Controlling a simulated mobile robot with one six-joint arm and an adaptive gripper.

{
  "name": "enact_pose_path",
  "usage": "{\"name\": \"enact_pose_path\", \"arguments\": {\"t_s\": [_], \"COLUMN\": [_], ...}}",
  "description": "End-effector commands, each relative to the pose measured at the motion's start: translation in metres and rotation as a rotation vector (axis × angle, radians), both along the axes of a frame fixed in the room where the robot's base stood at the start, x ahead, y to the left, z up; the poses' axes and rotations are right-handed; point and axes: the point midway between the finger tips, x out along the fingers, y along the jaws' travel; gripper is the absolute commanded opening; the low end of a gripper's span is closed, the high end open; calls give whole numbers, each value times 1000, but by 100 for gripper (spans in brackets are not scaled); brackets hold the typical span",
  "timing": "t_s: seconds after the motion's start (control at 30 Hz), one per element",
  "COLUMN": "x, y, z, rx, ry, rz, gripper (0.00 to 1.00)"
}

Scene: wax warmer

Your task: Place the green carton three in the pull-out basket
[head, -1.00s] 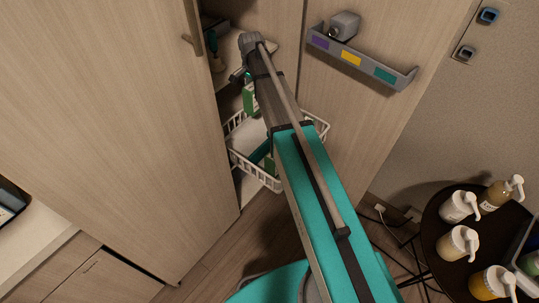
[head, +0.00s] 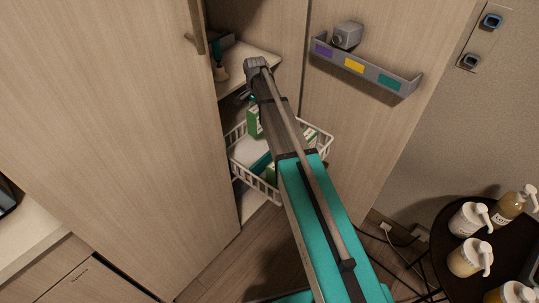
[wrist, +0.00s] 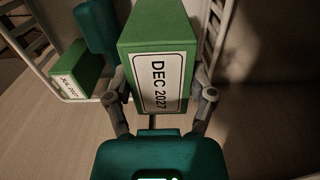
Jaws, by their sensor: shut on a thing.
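My gripper (wrist: 163,92) is shut on a green carton (wrist: 157,27) with a white label reading "DEC 2027", one finger on each side. In the head view this carton (head: 254,122) shows beside my arm, over the back left part of the white wire pull-out basket (head: 236,172). I cannot tell whether it touches the basket floor. In the wrist view the basket's wires (wrist: 32,58) show at left and behind the carton. My arm hides much of the basket and the gripper in the head view.
Another green carton (wrist: 77,75), labelled perhaps "JUL 2027", stands at the basket's left in the wrist view. More green (head: 271,173) shows near the basket's front. A cabinet shelf (head: 262,62) is above, and a door with a grey rack (head: 366,70) is at right.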

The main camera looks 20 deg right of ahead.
Motion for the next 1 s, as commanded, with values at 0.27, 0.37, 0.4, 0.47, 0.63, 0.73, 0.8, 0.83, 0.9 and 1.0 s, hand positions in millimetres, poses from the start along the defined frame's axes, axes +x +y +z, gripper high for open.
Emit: {"name": "enact_pose_path", "arguments": {"t_s": [0.27,0.37,0.4,0.47,0.63,0.73,0.8,0.83,0.9,1.0], "x": [0,0,0,0,0,0,0,0,0,0], "y": [2,2,2,2,3,3,3,3,3,3], "z": [-16,-26,-30,-36,-52,-59,-61,-62,-63,-63], "rx": [0,0,0,0,0,0,0,0,0,0], "ry": [0,0,0,0,0,0,0,0,0,0], "rz": [2,3,3,3,3,4,4,4,4,4], "gripper": [10,10,10,10,10,10,10,10,10,10]}}
